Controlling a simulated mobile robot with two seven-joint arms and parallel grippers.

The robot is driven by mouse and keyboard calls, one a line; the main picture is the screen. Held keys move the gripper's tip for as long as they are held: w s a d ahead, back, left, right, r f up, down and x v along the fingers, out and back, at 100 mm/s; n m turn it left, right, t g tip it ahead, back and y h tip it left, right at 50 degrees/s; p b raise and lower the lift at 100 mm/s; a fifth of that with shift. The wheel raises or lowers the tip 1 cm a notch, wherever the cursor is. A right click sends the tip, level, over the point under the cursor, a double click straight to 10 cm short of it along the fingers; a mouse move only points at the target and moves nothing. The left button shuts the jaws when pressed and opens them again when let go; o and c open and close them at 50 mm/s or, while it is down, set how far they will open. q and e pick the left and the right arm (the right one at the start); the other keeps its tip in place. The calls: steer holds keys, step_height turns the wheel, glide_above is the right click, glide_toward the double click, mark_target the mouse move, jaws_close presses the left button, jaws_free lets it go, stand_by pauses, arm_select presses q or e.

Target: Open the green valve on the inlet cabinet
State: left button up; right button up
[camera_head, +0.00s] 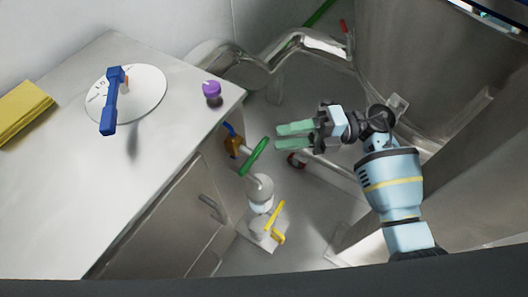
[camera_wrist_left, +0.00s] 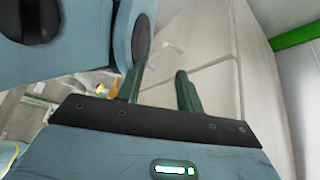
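The green valve handle (camera_head: 254,157) is a slim green lever beside the right side of the steel cabinet (camera_head: 165,215), above white and orange fittings. It is tilted, with its upper end to the right. My right gripper (camera_head: 279,135) has pale green fingers pointing left. They are apart and empty, a short way right of and above the handle in the picture, not visibly touching it. My left gripper (camera_wrist_left: 160,86) shows only in the left wrist view. Its dark green fingers are apart with nothing between them, in front of a pale panelled surface.
On the cabinet top are a blue lever on a white dial (camera_head: 147,88), a purple knob (camera_head: 211,89) and a yellow folded item (camera_head: 22,110). A yellow-handled valve (camera_head: 275,222) is low beside the cabinet. Steel pipework (camera_head: 290,45) and a large vessel (camera_head: 430,60) bound the right arm's space.

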mark_target(259, 155)
step_height(259, 155, down, 5)
steer(key=b, duration=0.2)
steer(key=shift+d+b, duration=0.15)
steer(key=shift+b, duration=0.25)
steer(key=shift+r, duration=0.1)
steer(key=a, duration=0.4)
steer(key=s+a, duration=0.1)
steer(key=a, duration=0.1)
steer(key=shift+a, duration=0.1)
steer(key=shift+s+a, duration=0.1)
steer(key=shift+a, duration=0.65)
